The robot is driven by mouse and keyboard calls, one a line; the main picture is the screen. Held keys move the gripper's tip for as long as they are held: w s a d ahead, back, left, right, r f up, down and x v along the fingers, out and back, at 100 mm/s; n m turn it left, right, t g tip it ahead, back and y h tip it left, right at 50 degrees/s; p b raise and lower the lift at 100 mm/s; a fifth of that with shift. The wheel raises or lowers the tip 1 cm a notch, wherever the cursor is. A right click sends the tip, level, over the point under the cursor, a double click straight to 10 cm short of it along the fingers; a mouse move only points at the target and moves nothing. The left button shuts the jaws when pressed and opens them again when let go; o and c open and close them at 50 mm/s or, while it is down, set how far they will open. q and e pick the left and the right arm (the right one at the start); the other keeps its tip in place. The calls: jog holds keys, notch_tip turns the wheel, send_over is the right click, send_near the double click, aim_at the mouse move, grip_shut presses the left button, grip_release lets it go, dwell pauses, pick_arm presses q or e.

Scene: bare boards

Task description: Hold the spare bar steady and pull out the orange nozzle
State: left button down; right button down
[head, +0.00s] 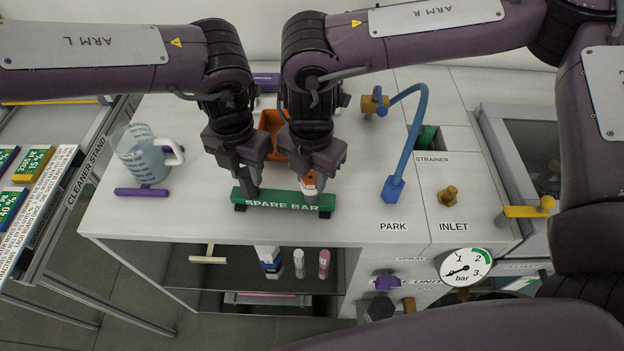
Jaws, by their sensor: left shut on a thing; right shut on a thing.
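The green spare bar (283,205) lies on the white worktop near its front edge. My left gripper (247,190) points down at the bar's left part and is shut on it. The orange nozzle (310,180) stands at the bar's right part, mostly hidden by my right gripper (311,178), which is shut on it. I cannot tell how far the nozzle sits in the bar.
A measuring jug (145,158) stands at the left by a purple bar (141,192). An orange container (271,127) is behind the grippers. A blue hose (416,135) arches on the right, near a brass inlet fitting (447,196). A shelf below holds bottles (324,264).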

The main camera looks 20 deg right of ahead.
aim_at(311, 176)
jog(key=shift+r, duration=0.7)
dwell(0.3)
jog(key=shift+r, duration=3.05)
pick_arm(q)
jog(key=c, duration=0.9)
grip_release()
jog(key=shift+c, duration=0.2)
notch_tip(311, 176, up, 12)
